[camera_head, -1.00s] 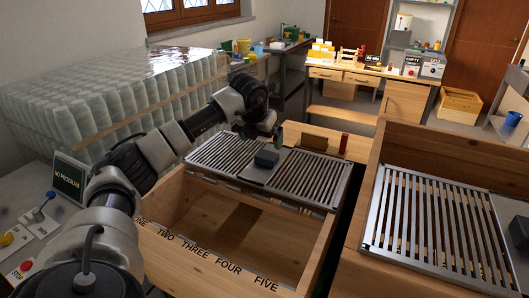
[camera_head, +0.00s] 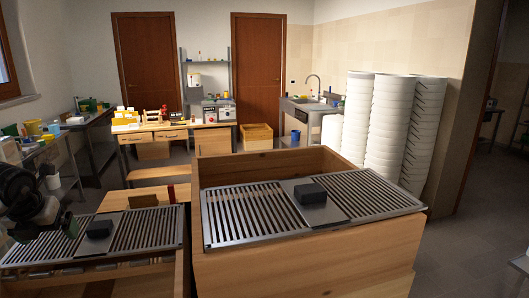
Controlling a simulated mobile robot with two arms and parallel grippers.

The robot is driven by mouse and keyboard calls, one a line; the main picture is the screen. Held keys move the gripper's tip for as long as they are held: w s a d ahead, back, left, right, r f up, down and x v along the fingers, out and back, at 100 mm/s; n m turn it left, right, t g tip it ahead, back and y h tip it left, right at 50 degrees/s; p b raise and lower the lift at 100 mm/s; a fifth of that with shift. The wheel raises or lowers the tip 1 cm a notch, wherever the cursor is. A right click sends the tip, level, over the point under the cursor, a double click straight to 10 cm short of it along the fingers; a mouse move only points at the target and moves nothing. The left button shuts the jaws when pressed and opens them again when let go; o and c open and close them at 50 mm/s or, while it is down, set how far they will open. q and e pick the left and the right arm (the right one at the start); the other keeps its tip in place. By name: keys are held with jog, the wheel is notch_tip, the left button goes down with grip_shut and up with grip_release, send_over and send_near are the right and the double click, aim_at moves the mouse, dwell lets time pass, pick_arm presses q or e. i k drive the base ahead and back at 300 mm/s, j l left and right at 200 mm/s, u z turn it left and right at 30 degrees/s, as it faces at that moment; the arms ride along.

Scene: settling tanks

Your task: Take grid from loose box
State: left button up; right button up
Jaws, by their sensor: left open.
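A metal slatted grid (camera_head: 240,215) with a dark block handle (camera_head: 309,193) on its middle plate lies over the top of a large wooden box (camera_head: 300,268) at centre right. A second slatted grid (camera_head: 150,228) with a similar dark block (camera_head: 99,229) lies over a lower wooden box at lower left; that box is mostly hidden or cut off. I cannot tell which box is the loose one. My left gripper (camera_head: 48,228) is open and empty at the left edge, above the left part of the second grid. My right gripper is not in view.
Tall stacks of white round pieces (camera_head: 390,125) stand behind the large box on the right. A wooden workbench (camera_head: 185,133), a shelf rack (camera_head: 205,75) and a sink unit (camera_head: 305,112) stand at the back. The floor at right (camera_head: 470,230) is clear.

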aim_at(310, 199)
jog(key=k, duration=1.1)
